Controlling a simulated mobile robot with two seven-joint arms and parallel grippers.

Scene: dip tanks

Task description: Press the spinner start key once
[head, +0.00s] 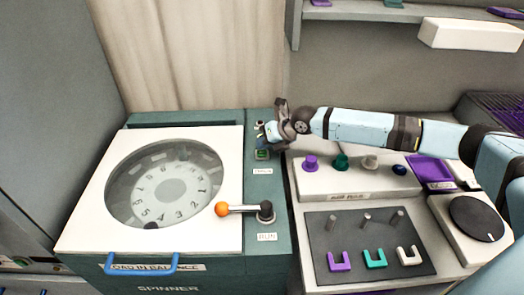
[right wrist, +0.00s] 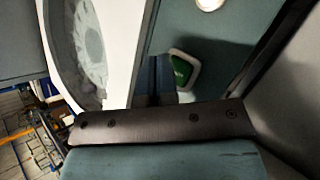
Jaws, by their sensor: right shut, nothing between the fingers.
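The spinner (head: 125,262) is a teal machine at the left of the head view, with a white lid and a round window over a numbered dial. Its green key (head: 262,155) sits on the right-hand panel, above a small label I cannot read clearly. In the right wrist view the green key (right wrist: 182,72) has a pale frame and lies just beside the fingers. My right gripper (head: 262,138) is shut and empty, just behind the key in the head view. I cannot tell whether it touches the key. My left gripper is not in view.
A lever with an orange ball (head: 222,209) lies across the panel, nearer than the key. A blue handle (head: 141,270) is on the front. To the right stand a white block with coloured knobs (head: 340,182) and a dark board with coloured hooks (head: 322,226). A lit lamp (right wrist: 209,4) shows near the key.

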